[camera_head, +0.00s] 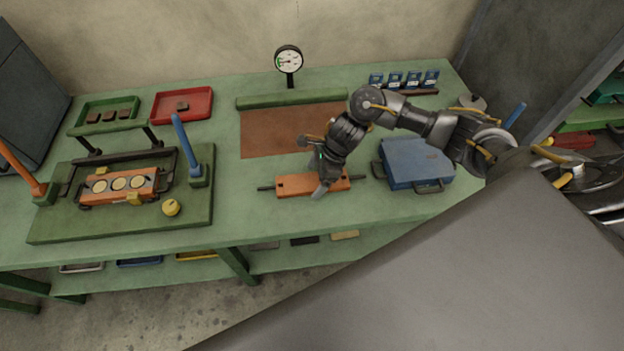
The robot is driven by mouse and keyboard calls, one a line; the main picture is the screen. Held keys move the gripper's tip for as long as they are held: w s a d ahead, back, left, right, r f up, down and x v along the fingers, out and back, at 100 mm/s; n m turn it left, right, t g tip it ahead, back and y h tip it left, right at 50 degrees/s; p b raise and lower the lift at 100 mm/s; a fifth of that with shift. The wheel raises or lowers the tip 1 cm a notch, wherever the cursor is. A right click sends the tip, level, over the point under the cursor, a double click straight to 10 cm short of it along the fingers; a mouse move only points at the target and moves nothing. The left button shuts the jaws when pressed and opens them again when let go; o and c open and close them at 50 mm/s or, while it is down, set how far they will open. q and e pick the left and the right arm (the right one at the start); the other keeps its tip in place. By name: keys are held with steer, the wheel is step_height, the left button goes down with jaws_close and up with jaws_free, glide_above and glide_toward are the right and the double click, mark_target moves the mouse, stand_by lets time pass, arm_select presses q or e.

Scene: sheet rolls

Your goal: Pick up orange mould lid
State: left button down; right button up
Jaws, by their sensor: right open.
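The orange mould lid (294,185) is a flat orange block with a dark rod sticking out at each end. It lies on the green table, in front of the brown mat. My right gripper (321,191) is open and points down at the lid's middle-right part, hiding some of it. I cannot tell whether its fingers touch the lid. An orange mould (98,190) with round pale pieces in it sits on the green press base at the left. My left gripper is not in view.
A blue case (416,163) stands right of the lid, close to its right rod. The brown mat (268,132) lies behind, with a dial gauge (289,60) beyond. A red tray (182,92) is at the back left. The table (232,211) left of the lid is clear.

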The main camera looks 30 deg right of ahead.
steer(key=shift+a+f, duration=0.15)
steer(key=shift+f, duration=0.35)
steer(key=shift+w, duration=0.15)
steer(key=c, duration=1.7)
